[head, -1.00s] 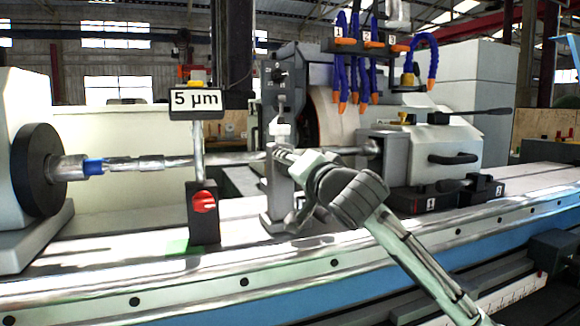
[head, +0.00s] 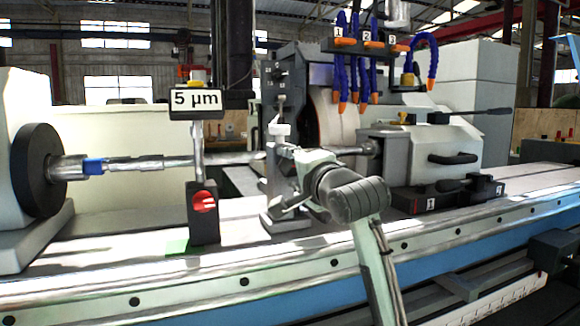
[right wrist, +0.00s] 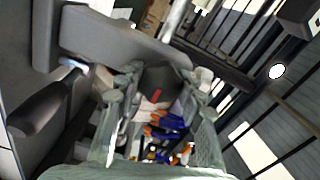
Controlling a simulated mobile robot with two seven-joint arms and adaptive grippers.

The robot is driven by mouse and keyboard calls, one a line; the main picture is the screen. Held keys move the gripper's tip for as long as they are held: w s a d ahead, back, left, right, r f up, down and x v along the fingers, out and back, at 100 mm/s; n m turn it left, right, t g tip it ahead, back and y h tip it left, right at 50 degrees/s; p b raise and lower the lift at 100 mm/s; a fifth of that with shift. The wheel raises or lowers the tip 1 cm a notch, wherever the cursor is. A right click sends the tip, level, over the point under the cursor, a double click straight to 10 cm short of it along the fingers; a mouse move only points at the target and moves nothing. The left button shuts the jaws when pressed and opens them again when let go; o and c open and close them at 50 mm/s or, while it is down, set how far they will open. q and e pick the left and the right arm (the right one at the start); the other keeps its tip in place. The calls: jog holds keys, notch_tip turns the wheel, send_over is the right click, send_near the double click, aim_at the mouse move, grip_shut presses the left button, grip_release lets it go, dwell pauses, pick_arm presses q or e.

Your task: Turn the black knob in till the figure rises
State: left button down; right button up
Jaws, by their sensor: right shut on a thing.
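The black knob (right wrist: 160,78) shows in the right wrist view as a dark round part with a red mark, between my right gripper's fingers. My right gripper (right wrist: 158,92) is shut on it, with one finger on each side. In the head view my right gripper (head: 292,180) is at the grey steady rest (head: 272,205), and hides the knob there. The figure on the white display (head: 195,104) reads 5 µm. The display stands on a post above a dark base with a red dial (head: 204,201). My left gripper is not in view.
A long shaft (head: 135,164) runs from the black chuck (head: 37,170) at left, past the display post and steady rest. Blue coolant hoses (head: 362,60) hang above the grinding wheel (head: 326,120). The table front, left of my arm, is clear.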

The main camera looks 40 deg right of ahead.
jog(key=shift+m, duration=0.6)
jog(key=o, duration=1.2)
